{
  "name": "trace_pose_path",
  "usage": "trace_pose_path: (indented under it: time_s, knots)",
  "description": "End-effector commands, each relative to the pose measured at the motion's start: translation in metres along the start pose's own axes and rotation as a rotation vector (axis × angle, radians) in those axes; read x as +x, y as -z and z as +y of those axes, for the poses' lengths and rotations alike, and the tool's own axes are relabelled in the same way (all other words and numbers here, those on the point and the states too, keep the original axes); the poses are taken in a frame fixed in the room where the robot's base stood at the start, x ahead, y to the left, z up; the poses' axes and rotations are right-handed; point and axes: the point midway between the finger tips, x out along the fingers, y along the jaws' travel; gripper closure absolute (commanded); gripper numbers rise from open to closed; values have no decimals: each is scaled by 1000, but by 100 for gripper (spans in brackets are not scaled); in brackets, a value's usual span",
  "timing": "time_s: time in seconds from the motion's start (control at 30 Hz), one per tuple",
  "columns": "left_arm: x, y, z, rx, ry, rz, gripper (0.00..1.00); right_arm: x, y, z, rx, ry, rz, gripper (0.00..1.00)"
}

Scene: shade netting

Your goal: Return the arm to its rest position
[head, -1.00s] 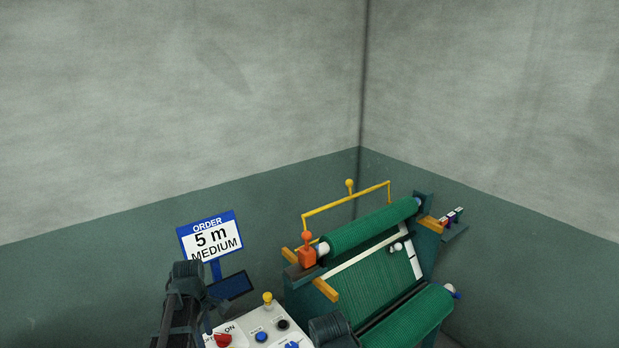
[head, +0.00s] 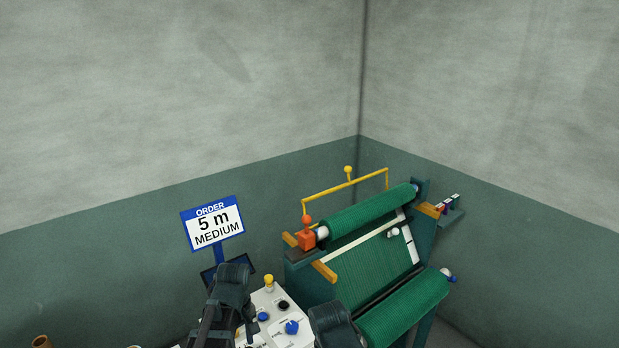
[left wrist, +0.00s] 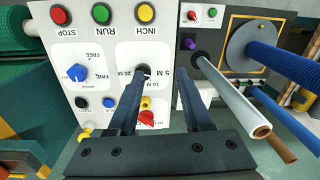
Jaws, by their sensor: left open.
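My left gripper (left wrist: 162,73) is open and empty in the left wrist view, its two dark fingers reaching over the white control panel (left wrist: 105,58). One fingertip overlaps the black selector knob (left wrist: 142,70) marked 5 M, 10 M, 20 M; I cannot tell whether it touches. A red switch (left wrist: 147,118) shows between the fingers, and a blue knob (left wrist: 77,73) lies to the left. In the head view my left arm (head: 228,290) rises in front of the panel (head: 268,298); its gripper is hidden there. Another dark arm part stands at the bottom centre. My right gripper is not in view.
The netting machine stands right of the panel, with green rolls (head: 370,216), a yellow bar (head: 346,185) and an orange block (head: 306,239). A sign (head: 212,224) reads ORDER 5 m MEDIUM. In the wrist view, a pale tube (left wrist: 232,98) and blue roll (left wrist: 285,58) lie right of the fingers.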

Motion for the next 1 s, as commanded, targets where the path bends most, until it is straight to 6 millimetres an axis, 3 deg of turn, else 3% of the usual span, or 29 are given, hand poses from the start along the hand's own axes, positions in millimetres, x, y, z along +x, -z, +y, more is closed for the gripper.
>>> trace_pose_path:
  time_s: [0.03,0.2,0.5,0.83,1.0]
  knots:
    - [0,-20,2,95,6,2,50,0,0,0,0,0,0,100]
    - [-1,-76,10,452,29,9,50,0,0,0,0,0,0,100]
    - [-3,-162,7,1062,74,12,50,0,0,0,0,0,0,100]
    - [70,-159,13,1078,75,13,50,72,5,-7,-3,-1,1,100]
    - [120,-159,15,1079,75,14,50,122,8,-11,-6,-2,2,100]
